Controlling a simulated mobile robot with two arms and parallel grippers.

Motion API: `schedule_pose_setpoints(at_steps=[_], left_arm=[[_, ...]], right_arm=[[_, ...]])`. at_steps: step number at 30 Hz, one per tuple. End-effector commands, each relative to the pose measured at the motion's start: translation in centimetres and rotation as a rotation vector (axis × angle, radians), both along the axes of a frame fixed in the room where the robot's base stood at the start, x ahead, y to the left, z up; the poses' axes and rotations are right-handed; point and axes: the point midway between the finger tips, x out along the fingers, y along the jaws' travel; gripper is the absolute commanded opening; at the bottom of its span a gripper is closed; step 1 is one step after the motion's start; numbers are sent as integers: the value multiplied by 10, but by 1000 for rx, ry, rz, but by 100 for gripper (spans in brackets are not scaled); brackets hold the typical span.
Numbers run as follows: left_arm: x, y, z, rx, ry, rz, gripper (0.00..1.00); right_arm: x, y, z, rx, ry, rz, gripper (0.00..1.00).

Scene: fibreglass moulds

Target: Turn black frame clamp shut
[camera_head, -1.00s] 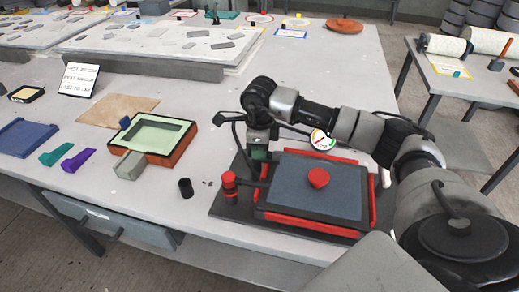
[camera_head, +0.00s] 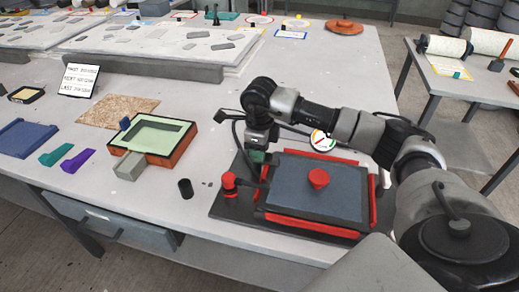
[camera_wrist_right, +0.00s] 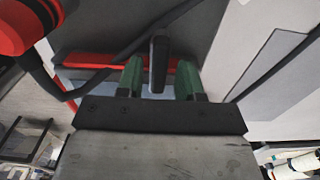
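My right gripper (camera_head: 257,156) points down at the back left corner of the frame. In the right wrist view its two green fingers (camera_wrist_right: 160,80) stand apart on either side of a black upright bar (camera_wrist_right: 158,62), probably the black clamp's handle. Narrow gaps show beside the bar. In the head view the gripper hides this clamp. A red-capped clamp (camera_head: 228,181) stands at the frame's left side. My left gripper is not in view.
A round gauge (camera_head: 322,140) is behind the frame, close to my right arm. A small black cylinder (camera_head: 185,188) and an orange mould with pale green inside (camera_head: 165,135) stand to the left. The table front between them is mostly clear.

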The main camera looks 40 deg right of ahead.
Motion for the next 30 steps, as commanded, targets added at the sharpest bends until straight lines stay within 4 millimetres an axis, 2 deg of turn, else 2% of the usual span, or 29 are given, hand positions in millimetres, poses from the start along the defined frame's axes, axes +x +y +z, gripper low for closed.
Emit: schedule_pose_setpoints(at_steps=[11,14,24,30], left_arm=[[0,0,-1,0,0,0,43],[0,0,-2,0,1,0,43],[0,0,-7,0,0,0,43],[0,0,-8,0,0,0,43]], right_arm=[[0,0,4,1,-1,2,43],[1,1,16,1,-3,3,43],[0,0,83,0,-4,2,43],[0,0,104,1,-1,1,43]])
